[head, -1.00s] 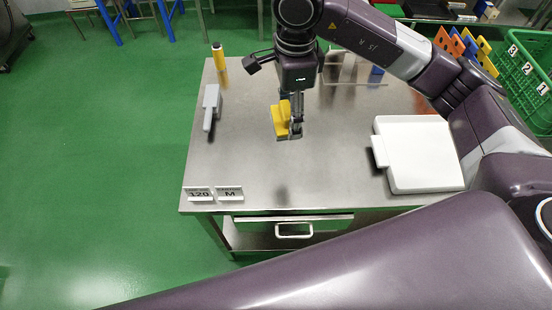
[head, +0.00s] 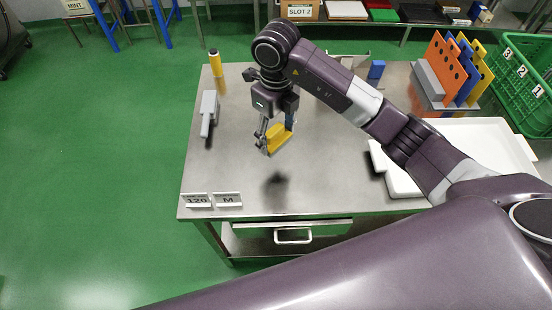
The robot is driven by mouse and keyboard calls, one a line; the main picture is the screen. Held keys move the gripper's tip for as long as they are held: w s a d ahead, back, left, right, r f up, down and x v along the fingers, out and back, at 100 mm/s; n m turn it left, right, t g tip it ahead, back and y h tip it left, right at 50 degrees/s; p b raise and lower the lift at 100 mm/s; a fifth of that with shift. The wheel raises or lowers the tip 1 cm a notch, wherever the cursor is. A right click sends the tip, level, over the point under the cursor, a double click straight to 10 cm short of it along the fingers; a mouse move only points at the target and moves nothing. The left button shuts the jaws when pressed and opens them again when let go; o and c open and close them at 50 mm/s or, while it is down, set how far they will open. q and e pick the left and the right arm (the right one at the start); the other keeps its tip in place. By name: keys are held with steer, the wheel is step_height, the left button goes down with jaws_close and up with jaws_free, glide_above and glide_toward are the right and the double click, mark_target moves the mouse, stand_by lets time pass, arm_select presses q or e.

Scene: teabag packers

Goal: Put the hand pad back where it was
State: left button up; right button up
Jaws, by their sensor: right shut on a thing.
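My right gripper (head: 271,138) is over the steel table (head: 235,165), pointing down. It is shut on a yellow piece, apparently the hand pad (head: 279,138), which sits tilted between the fingers. The fingers hide part of the pad. It is held above the table, with a dark shadow on the bare steel below and in front of it. My left gripper is not in view.
The table's middle is clear.

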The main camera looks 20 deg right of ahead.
steer(key=p, duration=0.2)
glide_above(276, 167)
step_height(276, 167, down, 7)
steer(key=shift+r, duration=0.15)
step_height(276, 167, down, 4)
steer(key=shift+f, duration=0.4)
steer(key=shift+f, duration=0.15)
steer(key=o, duration=1.2)
